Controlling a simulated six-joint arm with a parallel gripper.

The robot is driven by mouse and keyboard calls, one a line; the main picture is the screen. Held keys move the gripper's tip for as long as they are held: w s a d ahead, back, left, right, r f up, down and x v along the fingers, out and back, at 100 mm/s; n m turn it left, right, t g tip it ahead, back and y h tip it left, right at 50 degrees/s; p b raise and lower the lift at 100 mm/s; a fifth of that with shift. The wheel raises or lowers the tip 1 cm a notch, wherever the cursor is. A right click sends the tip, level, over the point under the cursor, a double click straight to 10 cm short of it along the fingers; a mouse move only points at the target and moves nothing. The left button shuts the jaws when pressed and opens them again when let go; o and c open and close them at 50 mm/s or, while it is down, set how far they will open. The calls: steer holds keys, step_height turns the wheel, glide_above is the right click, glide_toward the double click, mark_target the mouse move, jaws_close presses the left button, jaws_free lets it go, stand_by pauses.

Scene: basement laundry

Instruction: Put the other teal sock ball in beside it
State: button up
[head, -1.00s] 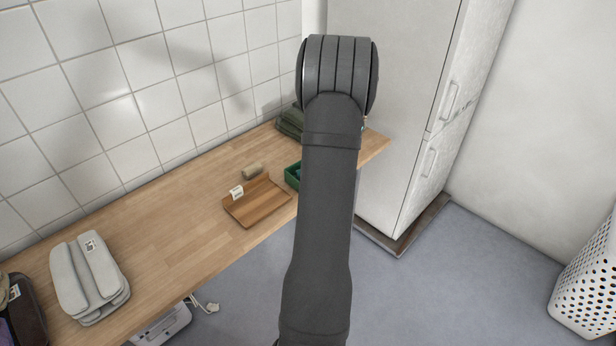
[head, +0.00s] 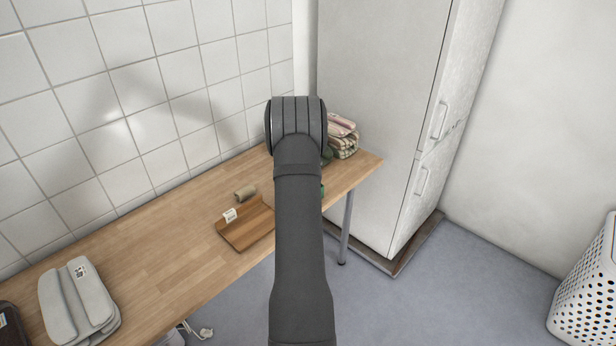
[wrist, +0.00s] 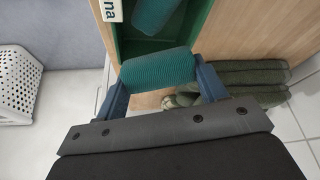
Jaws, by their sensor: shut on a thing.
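My gripper (wrist: 160,74) is shut on a teal ribbed sock ball (wrist: 157,67), held crosswise between the two blue fingers in the wrist view. Just beyond it is an open green box (wrist: 192,34) on the wooden table. Another teal sock ball (wrist: 154,14) lies inside this box, cut off by the top edge. The held ball shows over the box's near end; I cannot tell its height. In the head view my arm hides the gripper, the held ball and nearly all of the box.
Olive folded cloths (wrist: 240,78) lie close right of the gripper. A white label (wrist: 111,10) stands by the box. The head view shows a towel stack (head: 343,137), wooden tray (head: 240,232), tan roll (head: 245,193), grey folded bundle (head: 75,300), tall white cabinet (head: 385,110) and white basket (head: 588,285).

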steer(key=shift+f, duration=0.55)
steer(key=shift+f, duration=0.15)
steer(key=shift+f, duration=0.35)
steer(key=shift+f, duration=0.1)
steer(key=o, duration=1)
steer(key=shift+s+f, duration=0.1)
steer(key=v, duration=1.3)
steer(key=shift+w+r, duration=0.2)
steer(key=shift+r, duration=0.05)
steer(key=shift+f, duration=0.1)
steer(key=x, duration=1.1)
steer(key=shift+w+d+f, duration=0.1)
steer(key=shift+w, duration=0.05)
